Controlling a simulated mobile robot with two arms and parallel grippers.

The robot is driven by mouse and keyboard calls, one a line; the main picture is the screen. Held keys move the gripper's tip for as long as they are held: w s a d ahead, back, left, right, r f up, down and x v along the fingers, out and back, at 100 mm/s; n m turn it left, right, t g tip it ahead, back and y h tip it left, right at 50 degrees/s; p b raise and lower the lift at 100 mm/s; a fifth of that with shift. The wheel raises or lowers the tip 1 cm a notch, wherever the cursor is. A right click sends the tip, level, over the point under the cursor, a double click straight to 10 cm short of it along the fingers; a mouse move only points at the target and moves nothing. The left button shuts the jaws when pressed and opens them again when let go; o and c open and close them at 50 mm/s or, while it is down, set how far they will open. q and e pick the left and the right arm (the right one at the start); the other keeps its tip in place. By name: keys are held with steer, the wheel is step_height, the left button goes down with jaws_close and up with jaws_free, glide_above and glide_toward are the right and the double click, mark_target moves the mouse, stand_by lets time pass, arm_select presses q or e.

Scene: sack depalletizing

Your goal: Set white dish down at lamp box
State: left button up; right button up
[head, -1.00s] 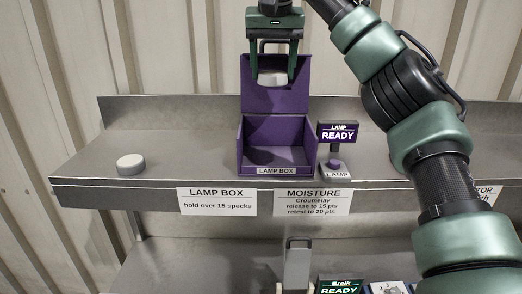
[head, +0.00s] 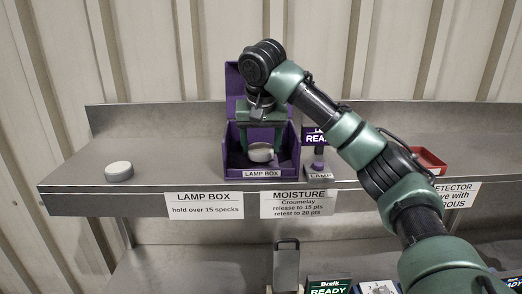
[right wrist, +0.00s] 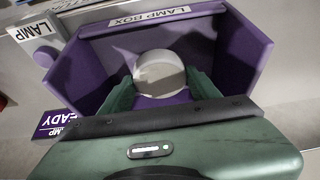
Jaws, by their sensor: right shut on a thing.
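The white dish (head: 261,152) is a small round white piece held between the fingers of my right gripper (head: 262,146), inside the open purple lamp box (head: 234,158) on the shelf. In the right wrist view the dish (right wrist: 159,72) sits between the two green fingers, close to the purple box floor. I cannot tell whether it touches the floor. The box (right wrist: 230,52) has its lid standing up at the back and a "LAMP BOX" label on its front. My left gripper does not show.
A grey-white round piece (head: 119,171) lies on the shelf (head: 180,160) to the left. A small stand with a "READY" sign (head: 316,138) is close at the box's right. A red tray (head: 430,160) lies farther right. The shelf between round piece and box is clear.

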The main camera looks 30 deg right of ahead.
step_height(320, 180, down, 2)
steer(key=shift+w+d, duration=0.1)
steer(key=o, duration=1.4)
steer(key=shift+r, duration=0.1)
steer(key=shift+r, duration=0.25)
steer(key=v, duration=1.1)
steer(key=shift+r+b, duration=0.2)
steer(key=shift+b, duration=0.2)
